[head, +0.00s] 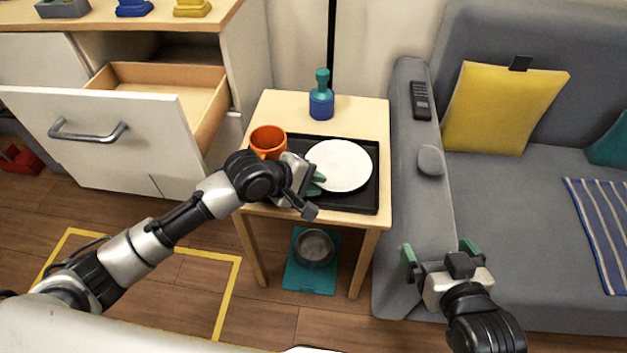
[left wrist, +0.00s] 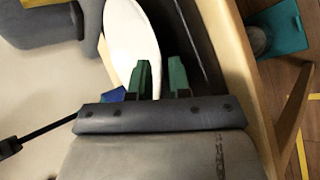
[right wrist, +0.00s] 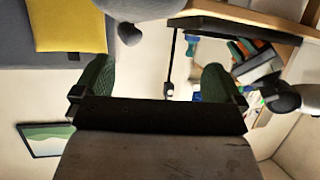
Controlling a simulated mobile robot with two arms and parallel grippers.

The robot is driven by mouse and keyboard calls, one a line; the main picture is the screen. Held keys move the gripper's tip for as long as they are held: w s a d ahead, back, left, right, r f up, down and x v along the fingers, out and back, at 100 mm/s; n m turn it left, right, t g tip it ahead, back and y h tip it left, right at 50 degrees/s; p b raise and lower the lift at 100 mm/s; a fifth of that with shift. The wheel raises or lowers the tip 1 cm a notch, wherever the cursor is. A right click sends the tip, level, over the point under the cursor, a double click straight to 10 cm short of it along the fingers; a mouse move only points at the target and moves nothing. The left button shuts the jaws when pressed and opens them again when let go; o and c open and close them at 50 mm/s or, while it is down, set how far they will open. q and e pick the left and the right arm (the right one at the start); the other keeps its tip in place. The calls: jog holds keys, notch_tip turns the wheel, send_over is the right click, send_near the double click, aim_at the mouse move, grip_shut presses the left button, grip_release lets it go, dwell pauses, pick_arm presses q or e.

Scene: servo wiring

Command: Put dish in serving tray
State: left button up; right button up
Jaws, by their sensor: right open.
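The white dish (head: 340,165) lies on the black serving tray (head: 366,201), which sits on a small wooden side table. My left gripper (head: 318,183) is at the dish's left edge, low over the tray. In the left wrist view its green fingers (left wrist: 161,78) are close together with a narrow gap, beside the dish (left wrist: 124,40). Whether the rim is between them is unclear. My right gripper (head: 441,250) is open and empty in front of the sofa arm; its spread fingers also show in the right wrist view (right wrist: 157,85).
A blue-teal bottle (head: 321,98) stands behind the tray. An open drawer (head: 160,90) is at left. A grey sofa (head: 480,200) is at right. A metal bowl (head: 314,247) is under the table.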

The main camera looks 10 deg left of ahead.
pick_arm(q)
jog(key=shift+r, duration=0.15)
jog(key=p+v, duration=0.2)
jog(key=v, duration=0.3)
jog(key=p+v, duration=0.2)
jog(key=v, duration=0.5)
jog(key=s+a+f+m+g+y, duration=0.1)
jog(key=s+a+f+m+y, duration=0.1)
jog(key=s, duration=0.4)
jog(key=s+a+f+m+y, duration=0.2)
jog(key=s+f+m+y, duration=0.1)
jog(key=s+m, duration=0.3)
jog(key=s+a+f+m+g+y, duration=0.1)
jog(key=s+f+m, duration=0.3)
jog(key=s, duration=0.4)
jog(key=shift+s+a+f+m+g+y, duration=0.15)
jog(key=shift+a+f+m+g+y, duration=0.2)
jog(key=shift+a+y, duration=0.55)
pick_arm(e)
jog(key=s+d+f+g+h, duration=0.1)
jog(key=s+d+f+g, duration=0.1)
jog(key=s+g, duration=0.2)
jog(key=s+d+f+g+h, duration=0.1)
jog(key=s+d+f+g, duration=0.1)
jog(key=s+g, duration=0.3)
jog(key=shift+s+f+m+g+h, duration=0.3)
jog(key=shift+s+f, duration=0.4)
jog(key=shift+s, duration=0.4)
